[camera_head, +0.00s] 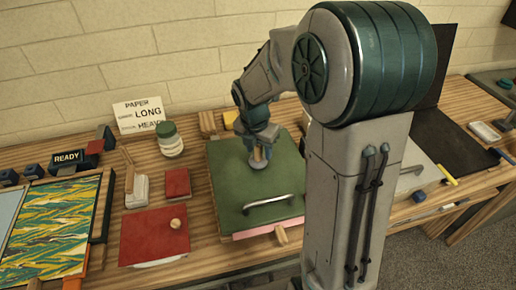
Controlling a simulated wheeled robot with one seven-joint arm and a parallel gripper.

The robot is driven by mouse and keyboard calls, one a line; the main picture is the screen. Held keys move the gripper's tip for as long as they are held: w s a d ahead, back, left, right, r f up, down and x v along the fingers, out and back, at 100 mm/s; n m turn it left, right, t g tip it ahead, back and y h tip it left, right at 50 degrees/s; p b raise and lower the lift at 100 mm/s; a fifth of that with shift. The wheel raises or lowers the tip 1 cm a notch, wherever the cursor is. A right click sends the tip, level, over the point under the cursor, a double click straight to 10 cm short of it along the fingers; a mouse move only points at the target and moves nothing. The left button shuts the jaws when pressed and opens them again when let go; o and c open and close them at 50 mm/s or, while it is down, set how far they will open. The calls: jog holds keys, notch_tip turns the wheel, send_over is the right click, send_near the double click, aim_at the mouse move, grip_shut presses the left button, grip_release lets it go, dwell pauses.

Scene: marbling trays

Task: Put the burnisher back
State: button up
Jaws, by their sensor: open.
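A small tool with a light wooden handle and a round grey base (257,163), which looks like the burnisher, stands upright on a green board (232,190) with a metal bar handle. My gripper (259,147) points down at the tool's handle from above, with its open fingers around or just beside the handle. I cannot tell whether the fingers touch it. The fingers hide the upper part of the handle.
Left of the green board are a red panel with a wooden knob (142,243), a small red block (177,182), a white block with a wooden handle (137,191) and a green-lidded jar (171,146). A marbled tray (104,205) lies far left. My arm hides the middle right.

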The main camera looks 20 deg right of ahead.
aim_at(255, 163)
notch_tip(255, 163, up, 11)
jog(key=s+a, duration=0.1)
jog(key=s+f+m+t+y, duration=0.1)
jog(key=s+f+m, duration=0.1)
jog(key=s+m, duration=1.6)
jog(key=m, duration=0.9)
jog(key=shift+d+t, duration=0.35)
jog(key=shift+t, duration=0.05)
jog(key=shift+f, duration=0.1)
jog(key=shift+c, duration=0.4)
jog(key=shift+c, duration=0.6)
jog(key=shift+a, duration=0.1)
